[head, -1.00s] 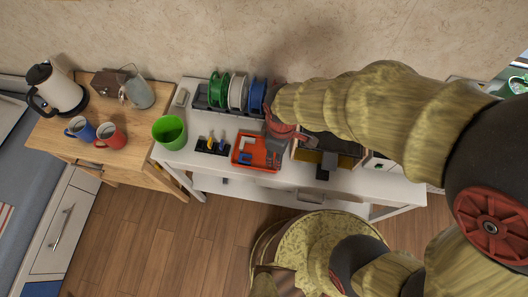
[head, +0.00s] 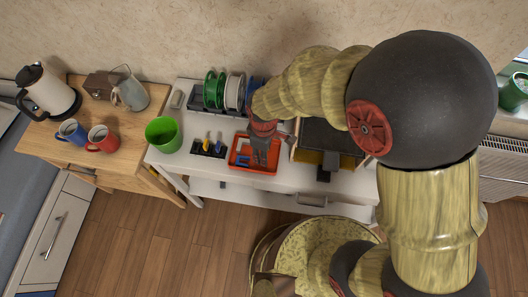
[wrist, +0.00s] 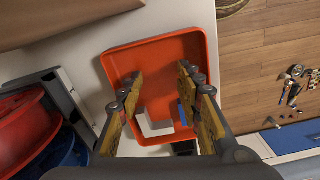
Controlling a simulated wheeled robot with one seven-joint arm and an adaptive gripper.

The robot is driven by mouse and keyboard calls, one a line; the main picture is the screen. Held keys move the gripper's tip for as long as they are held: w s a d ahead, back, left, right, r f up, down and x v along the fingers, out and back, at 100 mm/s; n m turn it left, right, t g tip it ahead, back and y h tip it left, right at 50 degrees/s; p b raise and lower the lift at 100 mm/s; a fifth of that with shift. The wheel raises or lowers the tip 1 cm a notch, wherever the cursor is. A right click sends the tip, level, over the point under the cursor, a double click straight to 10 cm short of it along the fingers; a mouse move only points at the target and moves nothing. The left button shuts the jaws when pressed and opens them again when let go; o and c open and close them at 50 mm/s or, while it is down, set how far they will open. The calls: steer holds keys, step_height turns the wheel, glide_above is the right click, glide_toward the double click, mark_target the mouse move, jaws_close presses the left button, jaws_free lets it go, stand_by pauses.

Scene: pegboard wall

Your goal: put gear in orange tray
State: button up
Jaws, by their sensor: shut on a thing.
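The orange tray (head: 233,165) sits on the white table, with blue and pale pieces in it. In the wrist view the orange tray (wrist: 113,72) lies beneath my fingers. A white block (wrist: 155,126) and a blue piece (wrist: 182,114) show between the fingers. My gripper (head: 262,158) is over the tray in the head view. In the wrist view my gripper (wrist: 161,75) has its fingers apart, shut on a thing. I cannot make out the gear's outline against the tray. The height above the tray floor is unclear.
Spools in a rack (head: 212,95) stand behind the tray. A black holder with small tools (head: 208,149) and a green cup (head: 163,134) are to its left. A dark-topped box (head: 325,140) stands close on its right.

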steer(key=o, duration=0.4)
steer(key=shift+f, duration=0.15)
steer(key=o, duration=0.4)
steer(key=shift+o, duration=0.2)
steer(key=w+d+r+m+t+p, duration=0.1)
steer(key=d+r+m+p, duration=0.15)
steer(key=r, duration=0.75)
steer(key=d+r+m+p, duration=0.1)
steer(key=d+r, duration=0.2)
steer(key=r, duration=0.6)
steer(key=s+d+r+m+t, duration=0.2)
steer(key=s+d+r+m, duration=0.2)
steer(key=d+r, duration=0.3)
steer(key=s+d+r+m+t, duration=0.2)
steer(key=s+d+r+m, duration=0.2)
steer(key=d+r+m, duration=0.3)
steer(key=d+r, duration=0.1)
steer(key=d, duration=0.2)
steer(key=shift+s+t, duration=0.3)
